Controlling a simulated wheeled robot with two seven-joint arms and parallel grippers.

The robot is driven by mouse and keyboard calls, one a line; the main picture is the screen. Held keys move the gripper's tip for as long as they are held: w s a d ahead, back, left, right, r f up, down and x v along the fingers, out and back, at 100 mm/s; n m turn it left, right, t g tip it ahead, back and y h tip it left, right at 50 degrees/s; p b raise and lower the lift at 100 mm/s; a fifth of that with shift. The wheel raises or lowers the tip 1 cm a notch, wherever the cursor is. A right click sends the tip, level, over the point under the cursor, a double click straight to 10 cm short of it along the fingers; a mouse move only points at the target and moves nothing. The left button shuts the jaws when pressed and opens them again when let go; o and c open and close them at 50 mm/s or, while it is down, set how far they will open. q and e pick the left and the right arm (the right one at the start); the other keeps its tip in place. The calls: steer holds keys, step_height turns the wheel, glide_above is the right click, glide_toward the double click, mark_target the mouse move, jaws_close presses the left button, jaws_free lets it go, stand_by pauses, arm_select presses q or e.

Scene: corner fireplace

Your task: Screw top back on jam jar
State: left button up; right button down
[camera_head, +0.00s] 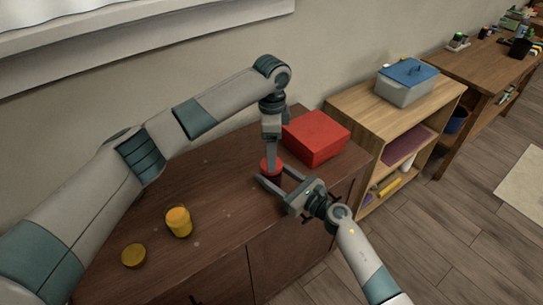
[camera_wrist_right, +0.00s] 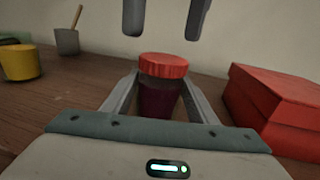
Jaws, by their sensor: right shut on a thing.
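The jam jar (camera_wrist_right: 159,100), dark purple, stands upright on the brown cabinet with its red top (camera_wrist_right: 163,66) resting on its mouth. The head view shows the red top (camera_head: 270,165) partly hidden by my left gripper. I cannot tell whether the top is screwed tight. My right gripper (camera_head: 272,187) is shut on the jar's body from the side, one finger on each side, as its wrist view shows. My left gripper (camera_wrist_right: 165,35) points down above the top, its two fingers apart with nothing between them and a gap below.
A red box (camera_head: 317,137) stands just right of the jar. A yellow jar (camera_head: 178,222) and a round yellowish disc (camera_head: 133,256) lie left on the cabinet (camera_head: 225,255). A grey cup (camera_wrist_right: 67,42) stands behind. A shelf with a blue-lidded bin (camera_head: 406,84) is at right.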

arm_select(q)
steer(key=shift+r, duration=0.3)
steer(key=shift+c, duration=0.4)
steer(key=shift+r, duration=0.1)
steer(key=n, duration=0.1)
steer(key=r+n, duration=0.1)
steer(key=n, duration=0.3)
steer(key=shift+r, duration=0.25)
steer(key=n, duration=0.2)
steer(key=r+n, duration=0.1)
steer(key=n, duration=0.3)
steer(key=shift+r+n, duration=0.4)
steer(key=shift+f, duration=4)
